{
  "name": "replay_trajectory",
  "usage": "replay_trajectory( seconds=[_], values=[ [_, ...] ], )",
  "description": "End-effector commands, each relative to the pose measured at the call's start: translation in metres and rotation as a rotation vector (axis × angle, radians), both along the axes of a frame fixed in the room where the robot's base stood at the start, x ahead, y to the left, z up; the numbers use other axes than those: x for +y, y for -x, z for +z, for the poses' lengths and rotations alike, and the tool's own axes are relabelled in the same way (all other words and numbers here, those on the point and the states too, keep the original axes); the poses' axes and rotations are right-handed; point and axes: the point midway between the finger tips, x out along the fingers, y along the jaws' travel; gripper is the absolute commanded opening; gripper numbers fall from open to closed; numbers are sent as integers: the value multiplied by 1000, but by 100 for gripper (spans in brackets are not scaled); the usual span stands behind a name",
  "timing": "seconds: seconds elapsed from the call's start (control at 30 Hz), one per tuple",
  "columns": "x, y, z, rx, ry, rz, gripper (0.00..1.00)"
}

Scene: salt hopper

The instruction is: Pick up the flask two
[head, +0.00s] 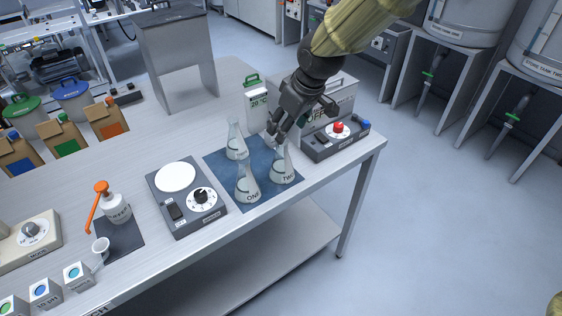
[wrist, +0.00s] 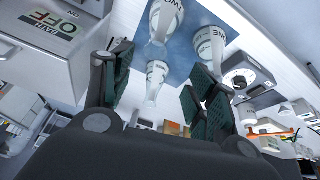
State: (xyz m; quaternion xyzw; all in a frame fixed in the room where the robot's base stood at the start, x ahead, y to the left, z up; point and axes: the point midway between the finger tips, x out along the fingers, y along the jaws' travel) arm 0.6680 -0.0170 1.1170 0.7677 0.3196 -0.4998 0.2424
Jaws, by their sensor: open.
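Flask two (head: 284,170) is a clear conical flask marked TWO. It stands upright at the right front of the blue mat (head: 222,166). In the wrist view, flask two (wrist: 164,22) shows at the top with its lettering inverted. Flask one (head: 247,188) stands just left of it, and another flask (head: 237,145) stands behind flask one. My gripper (head: 286,133) is open and empty, above and slightly behind flask two. In the wrist view, my gripper's fingers (wrist: 158,72) are spread, with a flask visible in the gap beyond them; contact is not visible.
A control box with a red knob (head: 339,128) sits right of the mat. A grey box marked OFF (head: 338,98) stands behind it. A hot plate with a white disc (head: 176,178) lies left of the mat. The bench's front edge is close to flask two.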

Motion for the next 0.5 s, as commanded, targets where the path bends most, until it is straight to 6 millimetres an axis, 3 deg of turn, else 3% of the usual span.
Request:
replay_trajectory(
  seconds=[0.2,0.5],
  values=[
    [5,-8,-26,3,1,-3,58],
    [9,-13,-40,1,0,0,58]
  ],
)
